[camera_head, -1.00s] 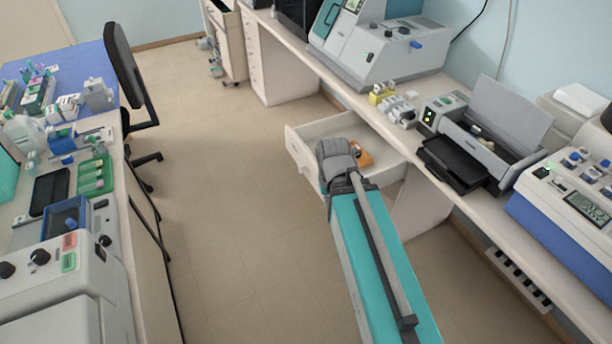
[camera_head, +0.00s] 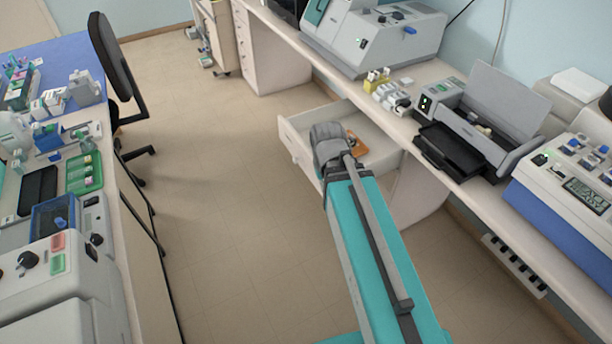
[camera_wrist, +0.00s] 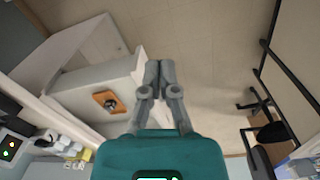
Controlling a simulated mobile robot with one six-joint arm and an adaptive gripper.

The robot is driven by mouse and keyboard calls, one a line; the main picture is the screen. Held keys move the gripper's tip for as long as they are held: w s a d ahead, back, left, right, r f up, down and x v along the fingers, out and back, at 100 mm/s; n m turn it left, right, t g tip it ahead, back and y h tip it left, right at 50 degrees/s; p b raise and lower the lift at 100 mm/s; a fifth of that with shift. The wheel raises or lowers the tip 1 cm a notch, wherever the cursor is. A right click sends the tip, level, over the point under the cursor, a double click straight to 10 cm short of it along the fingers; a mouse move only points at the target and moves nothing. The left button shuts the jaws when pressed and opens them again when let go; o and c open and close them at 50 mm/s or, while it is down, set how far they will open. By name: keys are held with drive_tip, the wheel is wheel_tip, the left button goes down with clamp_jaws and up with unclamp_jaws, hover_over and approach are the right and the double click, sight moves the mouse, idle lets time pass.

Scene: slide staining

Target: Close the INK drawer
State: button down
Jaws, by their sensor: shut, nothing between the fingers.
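The white drawer (camera_head: 292,148) stands open under the right-hand bench, with its front panel facing the aisle. No label can be read on it. In the wrist view the open drawer (camera_wrist: 75,88) lies left of my gripper, with an orange-brown item (camera_wrist: 109,101) inside. My gripper (camera_wrist: 160,66) is shut and empty, its fingers together just beside the drawer's front edge. I cannot tell whether they touch it. In the head view my arm hides the fingers and part of the drawer, and the item (camera_head: 356,142) shows beside the wrist.
The right bench (camera_head: 440,172) carries a black-and-grey printer-like device (camera_head: 458,155) and small bottles (camera_head: 385,92). A black chair (camera_head: 118,65) and a crowded left bench (camera_head: 118,215) border the aisle. The floor (camera_head: 225,190) between them is clear.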

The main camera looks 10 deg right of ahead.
drive_tip(key=w+a+f+n+t+h+b, duration=0.1)
drive_tip(key=w+a+f+n+h+b, duration=0.3)
drive_tip(key=w+f+n+b, duration=0.5)
drive_tip(key=w+a+f+n+t+h+b, duration=0.1)
drive_tip(key=w+a+f+n+h+b, duration=0.3)
drive_tip(key=w+f+n+b, duration=0.6)
drive_tip(key=shift+w+a+n+t+b, duration=0.4)
drive_tip(key=shift+w+a+n+b, duration=0.55)
drive_tip(key=shift+w+b, duration=1.7)
drive_tip(key=shift+w+f, duration=0.15)
drive_tip(key=shift+w, duration=0.1)
drive_tip(key=b, duration=0.7)
approach(313, 175)
drive_tip(key=x, duration=0.4)
drive_tip(key=a+f+x, duration=0.1)
drive_tip(key=shift+d+f, duration=0.25)
drive_tip(key=shift+f, duration=0.05)
drive_tip(key=shift+w+d, duration=0.25)
drive_tip(key=shift+d, duration=0.5)
